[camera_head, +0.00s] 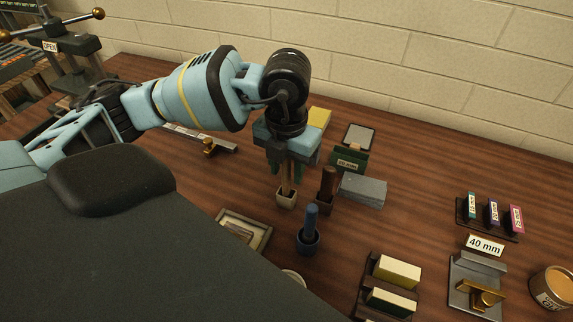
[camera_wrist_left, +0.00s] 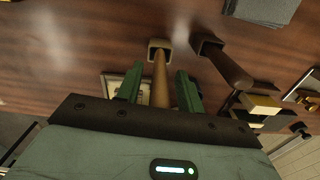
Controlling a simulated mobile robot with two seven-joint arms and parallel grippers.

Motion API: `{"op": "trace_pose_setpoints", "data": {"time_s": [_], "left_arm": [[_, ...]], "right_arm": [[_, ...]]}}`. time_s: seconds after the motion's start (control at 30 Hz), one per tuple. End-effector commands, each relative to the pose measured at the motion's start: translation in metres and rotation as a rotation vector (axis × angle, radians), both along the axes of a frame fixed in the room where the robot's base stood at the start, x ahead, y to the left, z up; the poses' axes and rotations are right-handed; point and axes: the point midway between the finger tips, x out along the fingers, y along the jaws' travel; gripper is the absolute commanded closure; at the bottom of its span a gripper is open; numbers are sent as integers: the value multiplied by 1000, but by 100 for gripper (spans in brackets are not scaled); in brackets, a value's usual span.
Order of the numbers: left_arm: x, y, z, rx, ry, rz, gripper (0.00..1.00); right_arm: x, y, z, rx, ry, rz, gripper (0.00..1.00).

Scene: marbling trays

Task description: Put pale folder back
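The pale folder (camera_head: 286,185), a tan stick, stands upright in a small pale square cup (camera_head: 286,200) near the middle of the table. My left gripper (camera_head: 285,172) is right above the cup with its green fingers pointing down. In the left wrist view the folder (camera_wrist_left: 160,82) lies between the two fingers (camera_wrist_left: 160,90), with a gap visible on each side. The folder's lower end is in the cup (camera_wrist_left: 153,43) there. The folder's top is hidden by the gripper in the head view. My right gripper is not in view.
A dark brown folder (camera_head: 328,182) stands in its holder close to the right, and a blue one (camera_head: 310,220) in a blue cup in front. A grey block (camera_head: 363,190), a green stand (camera_head: 349,160) and a framed tray (camera_head: 242,229) are near.

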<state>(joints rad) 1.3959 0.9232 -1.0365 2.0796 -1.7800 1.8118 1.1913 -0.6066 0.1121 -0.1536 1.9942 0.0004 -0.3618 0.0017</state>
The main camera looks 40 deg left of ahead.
Motion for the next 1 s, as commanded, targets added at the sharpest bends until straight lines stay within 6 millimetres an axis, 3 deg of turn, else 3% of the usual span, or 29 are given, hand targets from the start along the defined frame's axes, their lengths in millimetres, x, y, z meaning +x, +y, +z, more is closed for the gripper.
{"op": "trace_pose_setpoints", "data": {"time_s": [0.17, 0.63, 0.8, 1.0], "left_arm": [[1, 0, 18, 0, -5, 1, 63], [1, 0, 107, 1, -6, 1, 63], [1, 0, 123, 0, -4, 0, 63], [0, 0, 126, 0, 1, 0, 63]], "right_arm": [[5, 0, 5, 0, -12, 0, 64], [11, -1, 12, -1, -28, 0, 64], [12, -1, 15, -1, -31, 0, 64], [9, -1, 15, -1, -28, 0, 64]]}}
